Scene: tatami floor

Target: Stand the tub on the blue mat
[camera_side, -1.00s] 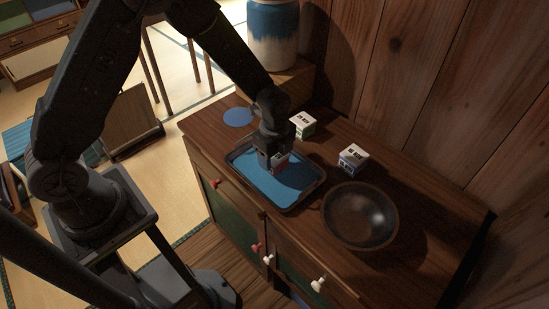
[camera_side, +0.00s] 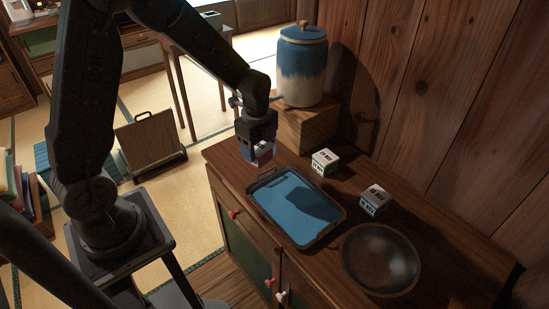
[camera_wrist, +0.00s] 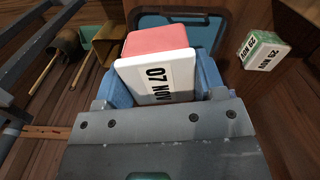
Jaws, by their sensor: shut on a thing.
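My gripper (camera_side: 258,140) is shut on a small tub (camera_side: 262,154) with a white lid and a red-pink body. It holds the tub above the far left part of the cabinet top, past the back edge of the tray. In the wrist view the tub (camera_wrist: 157,60) sits between the jaws, its white face reading "07 NOV". I see no round blue mat now; my gripper and the tub cover the part of the cabinet top where it may lie. The blue-floored tray (camera_side: 328,235) lies in front, empty.
A white and green tub (camera_side: 325,162) and another white tub (camera_side: 374,200) stand right of the tray. A dark bowl (camera_side: 380,260) is at the front right. A blue and white jar (camera_side: 302,65) stands on a wooden block (camera_side: 306,127) behind my gripper.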

